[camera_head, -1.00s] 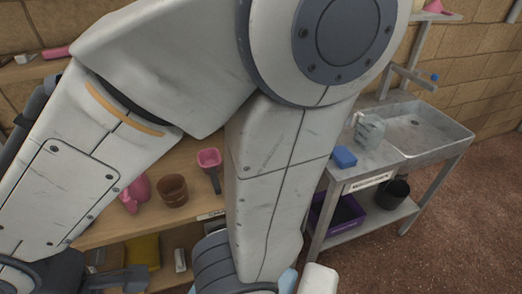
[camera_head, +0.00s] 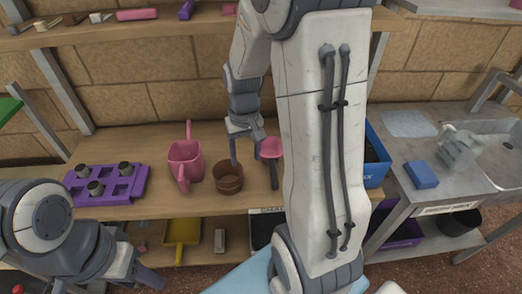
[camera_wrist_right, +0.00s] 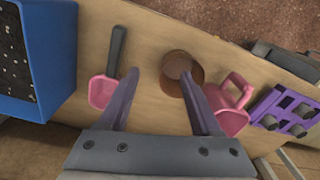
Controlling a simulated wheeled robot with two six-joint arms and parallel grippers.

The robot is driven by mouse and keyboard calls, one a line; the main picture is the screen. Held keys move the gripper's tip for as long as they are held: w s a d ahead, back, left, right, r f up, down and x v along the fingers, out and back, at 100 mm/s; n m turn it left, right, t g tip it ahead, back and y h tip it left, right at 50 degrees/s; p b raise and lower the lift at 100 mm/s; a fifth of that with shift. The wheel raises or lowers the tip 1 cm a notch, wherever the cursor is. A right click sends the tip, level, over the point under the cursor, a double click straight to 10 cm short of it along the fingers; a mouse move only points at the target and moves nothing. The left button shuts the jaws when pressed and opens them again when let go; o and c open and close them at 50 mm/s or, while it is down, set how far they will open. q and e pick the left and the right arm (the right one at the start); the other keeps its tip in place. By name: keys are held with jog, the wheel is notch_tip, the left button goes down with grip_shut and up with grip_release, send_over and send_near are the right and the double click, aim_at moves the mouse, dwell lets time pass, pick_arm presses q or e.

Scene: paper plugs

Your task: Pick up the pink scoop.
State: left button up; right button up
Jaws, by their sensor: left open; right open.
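The pink scoop (camera_head: 271,147) lies on the wooden shelf top, its dark handle pointing toward the front edge. It also shows in the right wrist view (camera_wrist_right: 103,91), left of the jaws. My right gripper (camera_head: 247,150) is open and empty, above the shelf, beside the scoop and behind the brown pot (camera_head: 229,177). In the right wrist view the pot (camera_wrist_right: 178,72) shows beyond the jaws (camera_wrist_right: 160,92), near the right finger. The left finger is close to the scoop in the picture; I cannot tell whether they touch. My left gripper (camera_head: 108,284) is open at the lower left, away from the scoop.
A pink watering can (camera_head: 185,163) and a purple tray with small pots (camera_head: 126,186) stand left of the pot. A blue block (camera_head: 421,174) lies on the sink bench. A yellow dustpan (camera_head: 182,233) is below.

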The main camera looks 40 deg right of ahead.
aim_at(273, 167)
jog(key=d+f+m, duration=0.1)
jog(key=d, duration=0.2)
jog(key=d+f+m, duration=0.1)
jog(key=d, duration=0.2)
jog(key=d+f, duration=0.1)
jog(key=d, duration=0.2)
jog(key=shift+s+f+m, duration=0.1)
jog(key=shift+s+m, duration=0.3)
jog(key=f, duration=0.4)
jog(key=shift+d+f, duration=0.3)
jog(key=shift+w+f, duration=0.15)
jog(key=shift+f, duration=1.35)
jog(key=shift+w+f, duration=0.15)
jog(key=shift+f, duration=1.35)
grip_shut()
